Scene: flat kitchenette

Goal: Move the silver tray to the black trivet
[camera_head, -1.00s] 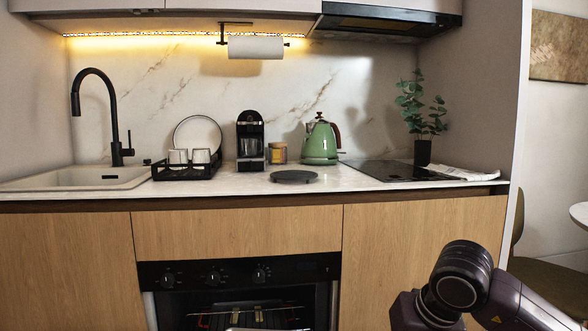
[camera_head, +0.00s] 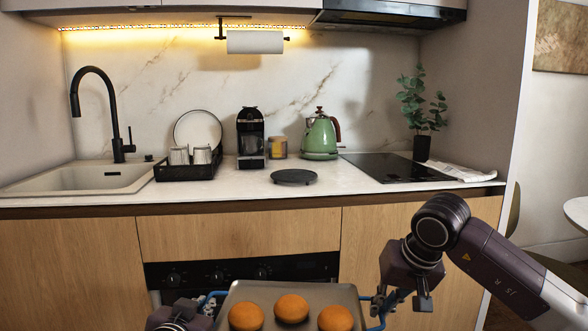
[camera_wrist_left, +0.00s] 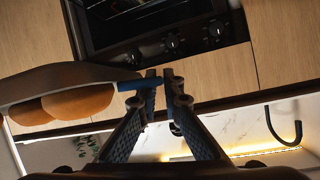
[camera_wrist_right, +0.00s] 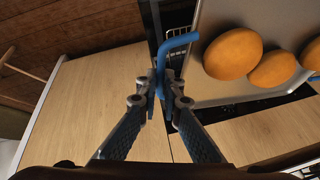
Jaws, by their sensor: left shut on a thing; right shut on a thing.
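The silver tray (camera_head: 346,292) is at the bottom of the head view, in front of the oven, with round golden buns (camera_head: 291,308) on it. It has blue handles at its two sides. My left gripper (camera_head: 205,305) is shut on the left handle; the left wrist view shows the fingers (camera_wrist_left: 160,88) closed on its blue bar. My right gripper (camera_head: 384,300) is shut on the right handle (camera_wrist_right: 180,42), seen between the fingers (camera_wrist_right: 160,92) in the right wrist view. The round black trivet (camera_head: 293,176) lies bare on the counter, beyond and above the tray in the picture.
On the white counter (camera_head: 235,190) stand a black dish rack (camera_head: 188,170), coffee machine (camera_head: 251,138), yellow jar (camera_head: 277,147) and green kettle (camera_head: 320,138) behind the trivet. A black cooktop (camera_head: 388,168) is to the right, a sink (camera_head: 85,178) to the left. The oven (camera_head: 240,270) is below.

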